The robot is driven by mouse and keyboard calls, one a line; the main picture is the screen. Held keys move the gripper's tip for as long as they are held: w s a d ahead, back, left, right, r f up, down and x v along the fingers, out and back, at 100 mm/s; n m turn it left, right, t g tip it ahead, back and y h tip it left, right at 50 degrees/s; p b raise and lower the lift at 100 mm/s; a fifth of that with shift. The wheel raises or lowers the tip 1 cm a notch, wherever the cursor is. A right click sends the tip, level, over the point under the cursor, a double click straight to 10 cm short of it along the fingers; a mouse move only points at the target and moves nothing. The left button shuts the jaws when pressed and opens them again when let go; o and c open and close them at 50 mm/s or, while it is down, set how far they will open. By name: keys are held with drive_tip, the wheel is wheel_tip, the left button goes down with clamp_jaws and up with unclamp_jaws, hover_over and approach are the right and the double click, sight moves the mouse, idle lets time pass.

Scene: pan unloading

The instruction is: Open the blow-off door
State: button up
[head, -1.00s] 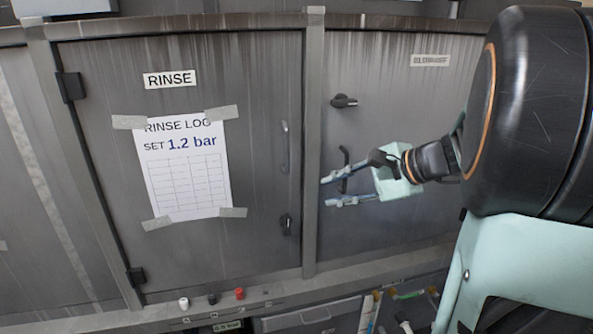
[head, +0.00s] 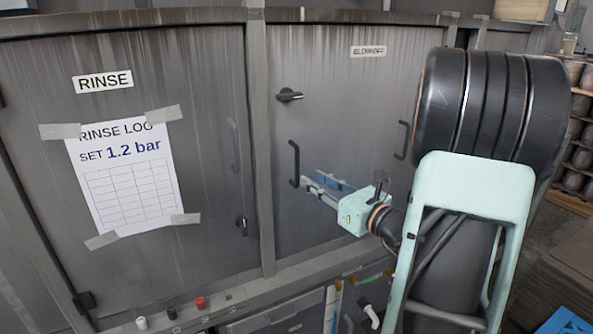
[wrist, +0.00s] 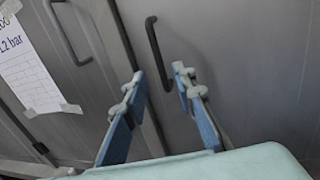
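The blow-off door (head: 340,130) is the grey metal door with the label "BLOWOFF" (head: 368,51), right of the rinse door. It looks shut against its frame. It has a black bar handle (head: 294,163) near its left edge and a black turn knob (head: 289,95) above that. My gripper (head: 312,182) is open and empty, its fingertips close to the lower end of the handle. In the wrist view the handle (wrist: 155,50) appears just beyond the gap between the fingertips (wrist: 160,78). I cannot tell whether they touch it.
The rinse door (head: 205,190) carries a taped rinse log (head: 125,175) and its own handle. Another black handle (head: 402,140) shows farther right, beside my arm. Red and white buttons (head: 200,303) line the ledge below. Shelves of pots (head: 580,130) stand at the far right.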

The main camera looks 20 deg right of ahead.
sight(297, 170)
drive_tip(key=x, duration=0.7)
drive_tip(key=shift+w+a, duration=0.1)
drive_tip(key=shift+w, duration=0.25)
drive_tip(key=shift+c, duration=0.4)
clamp_jaws()
